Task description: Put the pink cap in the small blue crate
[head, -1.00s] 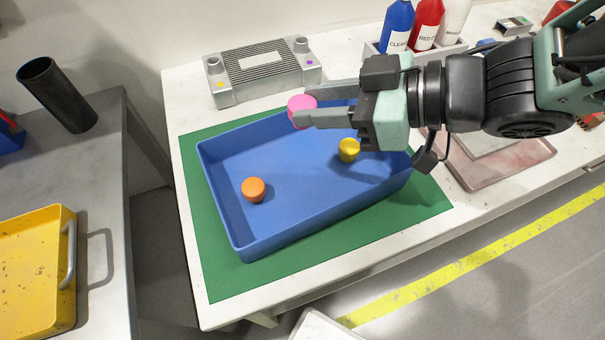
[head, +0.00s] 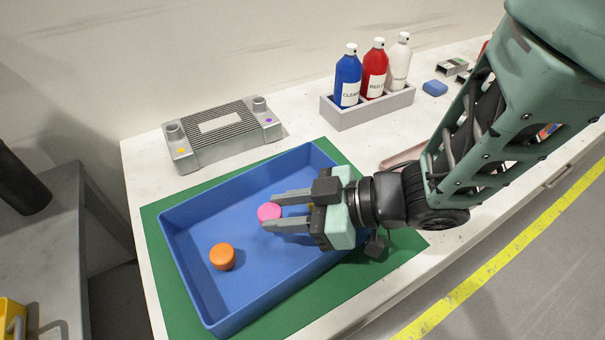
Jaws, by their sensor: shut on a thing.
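The pink cap (head: 268,212) is between the fingertips of my gripper (head: 274,211), which is shut on it. Both are over the inside of a blue crate (head: 188,287) on a green mat; I cannot tell whether the cap touches the crate's floor. An orange cap (head: 222,257) stands in the crate, left of and nearer than the pink cap.
A grey ribbed metal block (head: 225,137) stands behind the green mat (head: 152,228). A grey holder (head: 368,109) with blue, red and white bottles stands at the back. A small blue block (head: 435,88) lies right of it. A yellow tray (head: 12,322) shows at the lower left.

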